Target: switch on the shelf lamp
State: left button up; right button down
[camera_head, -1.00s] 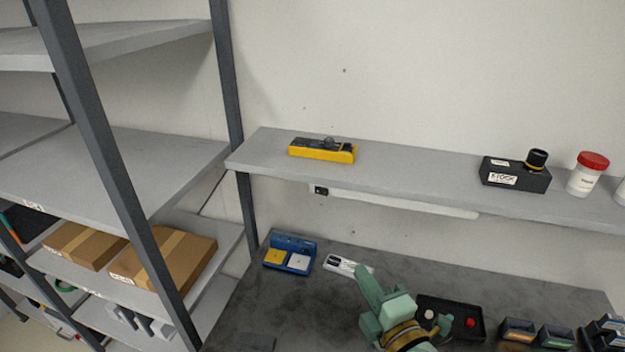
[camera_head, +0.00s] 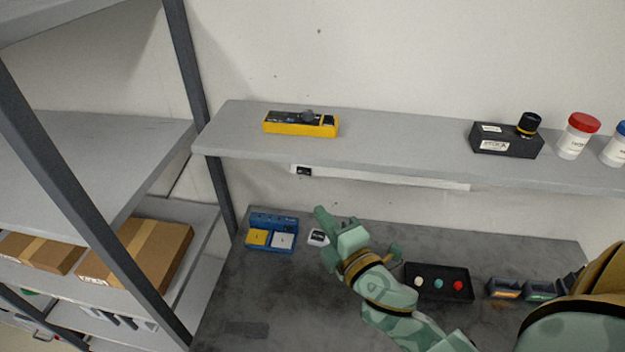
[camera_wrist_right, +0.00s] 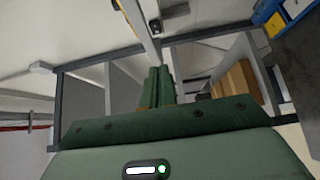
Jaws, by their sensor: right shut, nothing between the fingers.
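The shelf lamp (camera_head: 390,180) is a long pale bar fixed under the wall shelf, and I see no clear glow from it. A small dark switch (camera_head: 304,171) sits at its left end. In the right wrist view a small dark block (camera_wrist_right: 155,26) that looks like this switch shows beyond the fingers. My right gripper (camera_head: 320,212) is shut and empty, below and slightly right of the switch, apart from it. Its closed green fingers (camera_wrist_right: 159,70) also show in the right wrist view. My left gripper is out of view.
The wall shelf (camera_head: 400,150) carries a yellow tool (camera_head: 300,124), a black box (camera_head: 506,141) and jars. On the bench are a blue case (camera_head: 272,234), a white item (camera_head: 318,237) and a black tray (camera_head: 438,283). A rack post (camera_head: 195,100) stands left.

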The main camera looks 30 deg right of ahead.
jog(key=p, duration=0.2)
send_near(308, 173)
jog(key=w+a, duration=0.4)
jog(key=shift+w+d, duration=0.9)
jog(key=shift+d, duration=0.2)
jog(key=shift+w+d, duration=0.35)
jog(key=shift+d, duration=0.15)
jog(key=shift+w+d, duration=0.15)
jog(key=shift+d, duration=0.15)
